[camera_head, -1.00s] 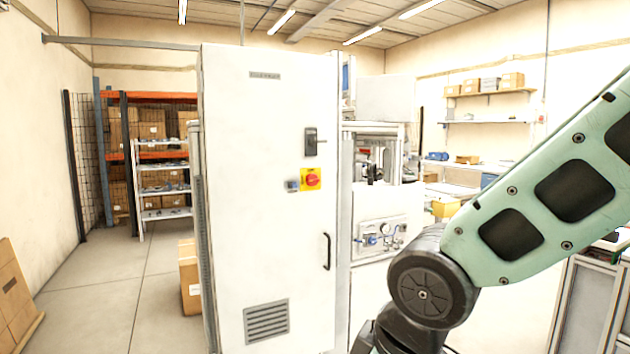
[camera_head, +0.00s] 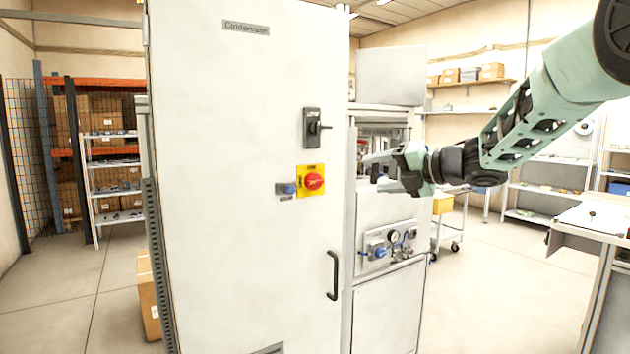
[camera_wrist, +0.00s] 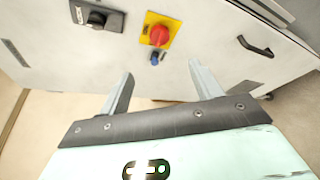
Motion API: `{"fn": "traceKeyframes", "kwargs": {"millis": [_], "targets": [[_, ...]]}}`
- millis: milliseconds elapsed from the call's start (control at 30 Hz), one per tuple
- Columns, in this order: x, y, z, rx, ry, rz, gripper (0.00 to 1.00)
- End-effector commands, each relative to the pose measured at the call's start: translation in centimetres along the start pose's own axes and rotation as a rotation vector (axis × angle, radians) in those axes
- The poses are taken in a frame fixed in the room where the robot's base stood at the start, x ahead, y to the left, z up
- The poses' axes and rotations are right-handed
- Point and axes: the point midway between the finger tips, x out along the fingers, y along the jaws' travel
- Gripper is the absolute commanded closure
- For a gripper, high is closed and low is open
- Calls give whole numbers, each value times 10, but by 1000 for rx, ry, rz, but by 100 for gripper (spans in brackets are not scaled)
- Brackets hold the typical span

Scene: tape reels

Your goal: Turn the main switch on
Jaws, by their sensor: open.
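A dark rotary switch (camera_head: 312,128) with a black handle sits on the white cabinet door (camera_head: 240,110). Its handle sticks out toward the right in the head view. The switch (camera_wrist: 97,16) also shows at the upper left of the wrist view. Below it is a round red knob (camera_head: 314,181) on a yellow plate, with a small blue knob (camera_head: 290,189) beside it. My gripper (camera_head: 374,167) is open and empty, in front of the cabinet and right of the switch in the head view. In the wrist view its fingers (camera_wrist: 160,76) point toward the door, apart from all controls.
A black door handle (camera_head: 333,276) is lower on the cabinet. A machine with a gauge panel (camera_head: 391,243) stands right of it. A wheeled cart, shelves and a white-topped table (camera_head: 590,218) are at the right. Open floor lies between.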

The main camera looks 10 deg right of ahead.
Motion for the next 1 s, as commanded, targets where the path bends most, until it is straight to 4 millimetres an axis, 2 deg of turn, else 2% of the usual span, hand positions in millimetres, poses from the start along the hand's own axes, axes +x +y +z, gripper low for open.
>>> {"fn": "traceKeyframes", "kwargs": {"millis": [133,267,800,1000], "targets": [[6,-1,1,-22,12,3,35],[26,0,0,-18,14,3,35],[136,1,0,-17,11,2,35],[162,1,0,-17,9,3,35]]}}
